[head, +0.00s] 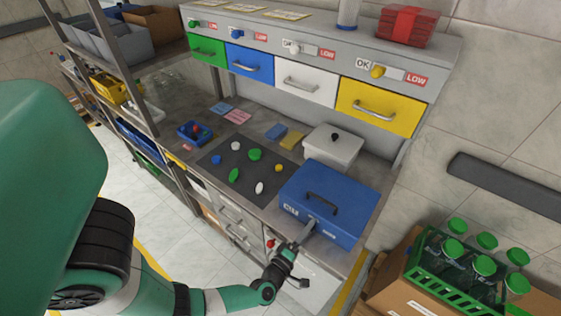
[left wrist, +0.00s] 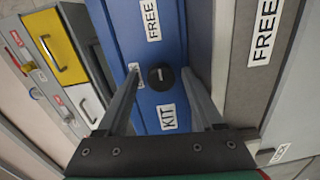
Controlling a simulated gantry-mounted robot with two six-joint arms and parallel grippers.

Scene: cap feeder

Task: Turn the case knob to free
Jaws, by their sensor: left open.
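The blue case (head: 322,194) with a black top handle sits at the front right of the counter. In the left wrist view, its blue face (left wrist: 134,32) carries a FREE label (left wrist: 150,20) and a KIT label (left wrist: 167,117). A round black case knob (left wrist: 160,77) with a short white mark lies between these labels. Which setting the mark indicates is unclear. My left gripper (head: 306,230) is at the case's front. In the wrist view, its open fingers (left wrist: 165,85) appear on either side of the knob; contact cannot be told. My right gripper is not in view.
A dark mat (head: 222,157) with several coloured caps lies left of the case. A pale lidded box (head: 333,148) stands behind it. Coloured drawers (head: 307,84) hang above. A green crate of bottles (head: 455,270) stands at the right. Another FREE label (left wrist: 264,30) is on a grey surface.

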